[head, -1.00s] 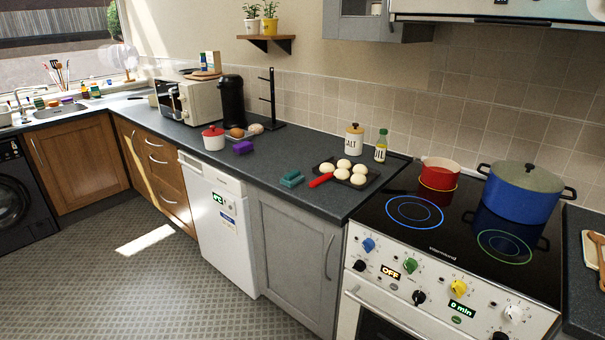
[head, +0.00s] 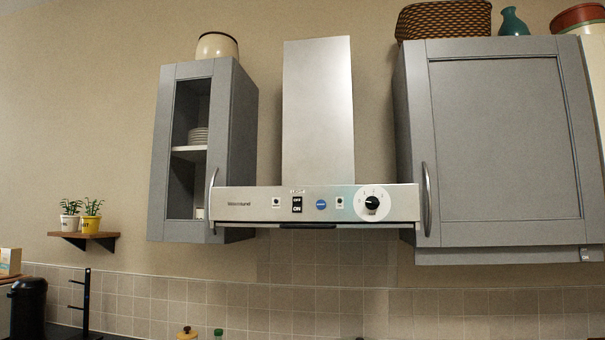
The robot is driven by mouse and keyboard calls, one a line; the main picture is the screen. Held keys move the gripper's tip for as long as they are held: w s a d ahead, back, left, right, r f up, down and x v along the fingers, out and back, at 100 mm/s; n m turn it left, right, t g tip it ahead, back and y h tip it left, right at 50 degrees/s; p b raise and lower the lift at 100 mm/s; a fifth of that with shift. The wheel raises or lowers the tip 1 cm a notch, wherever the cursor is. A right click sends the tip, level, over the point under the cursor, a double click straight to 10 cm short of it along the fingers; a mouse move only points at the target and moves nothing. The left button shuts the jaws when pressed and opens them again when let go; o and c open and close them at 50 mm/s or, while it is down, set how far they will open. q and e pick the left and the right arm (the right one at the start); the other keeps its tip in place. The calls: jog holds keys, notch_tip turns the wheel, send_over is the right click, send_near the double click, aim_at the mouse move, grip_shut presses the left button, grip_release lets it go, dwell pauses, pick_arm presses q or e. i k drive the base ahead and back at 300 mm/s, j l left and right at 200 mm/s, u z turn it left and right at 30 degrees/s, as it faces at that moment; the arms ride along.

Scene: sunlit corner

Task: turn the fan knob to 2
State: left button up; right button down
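The range hood (head: 318,206) hangs on the wall in the middle of the head view, a steel front panel under a tall chimney. The fan knob (head: 372,202) is a black dial on a white disc with small marks, at the right part of that panel. Its pointer setting is too small to read surely. Neither of my grippers shows in the head view.
A glass-fronted grey cabinet (head: 240,150) hangs left of the hood, and a larger closed grey cabinet (head: 505,150) hangs close to its right. Both have projecting handles. A small shelf (head: 84,237) with two potted plants is at far left. The wall below the hood is tiled.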

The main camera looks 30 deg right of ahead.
aim_at(372, 202)
jog(key=z, duration=1.4)
